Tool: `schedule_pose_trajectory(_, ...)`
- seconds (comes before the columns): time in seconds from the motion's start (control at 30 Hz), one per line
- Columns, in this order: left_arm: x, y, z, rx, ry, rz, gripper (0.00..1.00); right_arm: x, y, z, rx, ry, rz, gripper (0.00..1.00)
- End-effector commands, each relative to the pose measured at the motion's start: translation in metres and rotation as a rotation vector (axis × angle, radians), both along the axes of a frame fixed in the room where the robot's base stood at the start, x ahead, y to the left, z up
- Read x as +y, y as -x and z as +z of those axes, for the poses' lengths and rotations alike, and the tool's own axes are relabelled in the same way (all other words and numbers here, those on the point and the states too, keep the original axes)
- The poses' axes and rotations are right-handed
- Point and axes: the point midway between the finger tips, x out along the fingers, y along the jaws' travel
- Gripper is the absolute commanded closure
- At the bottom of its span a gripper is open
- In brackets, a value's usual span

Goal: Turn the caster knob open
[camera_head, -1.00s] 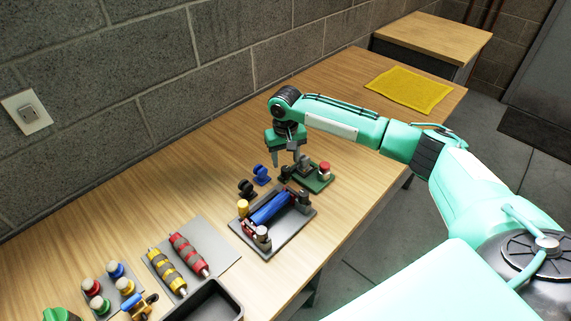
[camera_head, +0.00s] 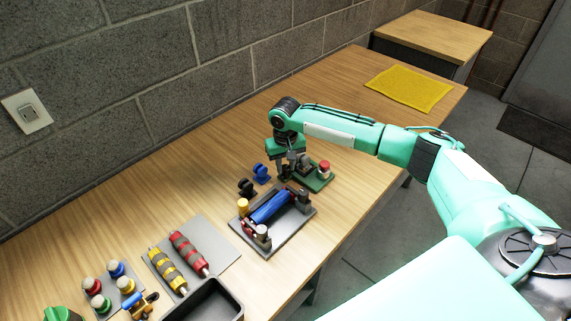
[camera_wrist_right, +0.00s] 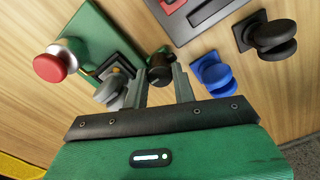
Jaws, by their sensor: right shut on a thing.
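The green base plate (camera_head: 321,182) stands on the table and carries a red-topped button (camera_head: 324,167). In the right wrist view the plate (camera_wrist_right: 92,30) also bears a grey wheel-like part (camera_wrist_right: 110,93) and, at its edge, a dark round knob (camera_wrist_right: 160,70). My right gripper (camera_head: 285,174) reaches down at the plate's left end. In the right wrist view its fingers (camera_wrist_right: 162,84) are on either side of the dark knob and shut on it. The fingers hide part of the knob. My left gripper is not in view.
A blue caster (camera_head: 261,174) and a black caster (camera_head: 246,187) stand just left of the gripper. A grey tray (camera_head: 274,240) with a blue roller lies in front. Striped rollers, coloured knobs and a black bin (camera_head: 208,301) are nearer. A yellow mat (camera_head: 410,89) lies far right.

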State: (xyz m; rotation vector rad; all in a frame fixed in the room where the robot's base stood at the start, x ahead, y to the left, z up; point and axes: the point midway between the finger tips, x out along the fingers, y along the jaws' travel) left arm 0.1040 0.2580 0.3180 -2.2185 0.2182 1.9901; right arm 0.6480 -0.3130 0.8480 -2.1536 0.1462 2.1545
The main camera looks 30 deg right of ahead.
Motion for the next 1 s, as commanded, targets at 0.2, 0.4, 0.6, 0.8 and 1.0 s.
schedule_pose_trajectory(0.2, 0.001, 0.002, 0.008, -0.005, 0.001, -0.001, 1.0, 0.0, 0.0, 0.003, 0.001, -0.001, 0.049, 0.96)
schedule_pose_trajectory(0.4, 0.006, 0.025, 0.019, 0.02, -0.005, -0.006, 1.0, 0.0, 0.0, 0.005, 0.002, -0.002, 0.17, 0.96)
schedule_pose_trajectory(0.6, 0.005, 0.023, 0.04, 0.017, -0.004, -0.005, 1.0, 0.0, 0.0, 0.005, 0.002, -0.001, 0.35, 0.96)
schedule_pose_trajectory(0.8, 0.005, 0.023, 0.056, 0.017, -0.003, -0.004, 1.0, 0.0, 0.0, 0.004, 0.0, -0.001, 0.54, 0.96)
schedule_pose_trajectory(1.0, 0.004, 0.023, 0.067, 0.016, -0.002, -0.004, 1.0, 0.0, -0.001, 0.004, 0.0, -0.001, 0.729, 0.96)
